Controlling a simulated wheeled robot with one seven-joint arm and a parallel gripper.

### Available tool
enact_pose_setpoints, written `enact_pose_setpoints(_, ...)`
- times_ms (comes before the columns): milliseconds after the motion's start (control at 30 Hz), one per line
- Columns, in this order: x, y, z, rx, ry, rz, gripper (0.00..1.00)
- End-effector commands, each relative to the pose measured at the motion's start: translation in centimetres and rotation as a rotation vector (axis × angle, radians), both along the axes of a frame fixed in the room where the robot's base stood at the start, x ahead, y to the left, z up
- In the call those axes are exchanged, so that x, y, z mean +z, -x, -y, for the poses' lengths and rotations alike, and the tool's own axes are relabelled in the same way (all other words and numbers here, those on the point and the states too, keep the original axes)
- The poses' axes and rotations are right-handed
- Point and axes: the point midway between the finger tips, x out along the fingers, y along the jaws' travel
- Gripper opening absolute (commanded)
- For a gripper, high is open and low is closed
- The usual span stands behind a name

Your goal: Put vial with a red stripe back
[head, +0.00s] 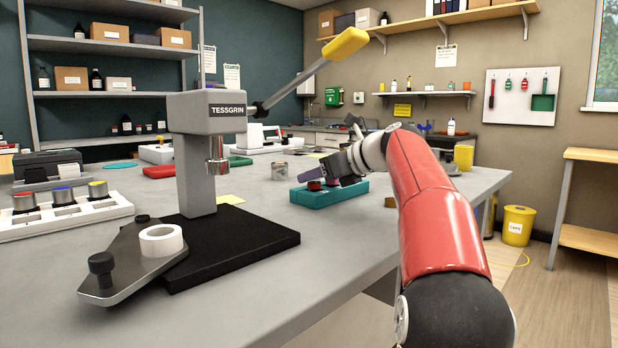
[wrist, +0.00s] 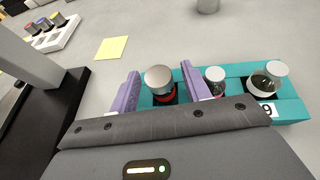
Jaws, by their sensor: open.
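The vial with a red stripe (wrist: 159,80) stands upright in a dark slot of the teal rack (wrist: 293,108), its grey cap up and a bit of red showing below it. My gripper (wrist: 160,72) is open, with one purple finger on each side of this vial; I cannot tell if either finger touches it. In the head view my gripper (head: 324,179) is low over the teal rack (head: 328,197), and red shows there beside the fingers. The lower part of the vial is hidden in the rack.
A grey press (head: 196,150) on a black base stands to the left. A metal can (head: 279,171) is behind the rack.

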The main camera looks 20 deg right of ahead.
Motion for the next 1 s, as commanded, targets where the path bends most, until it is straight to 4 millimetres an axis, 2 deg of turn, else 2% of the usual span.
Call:
enact_pose_setpoints(200, 2.0, 4.1, 2.2, -0.004, 0.001, 0.001, 0.48)
enact_pose_setpoints(400, 3.2, 6.6, 3.5, -0.003, -0.001, -0.001, 0.48)
enact_pose_setpoints(600, 3.5, 7.6, 3.9, -0.001, 0.000, 0.000, 0.48)
enact_pose_setpoints(1000, 3.5, 7.5, 3.9, 0.000, -0.001, 0.000, 0.48)
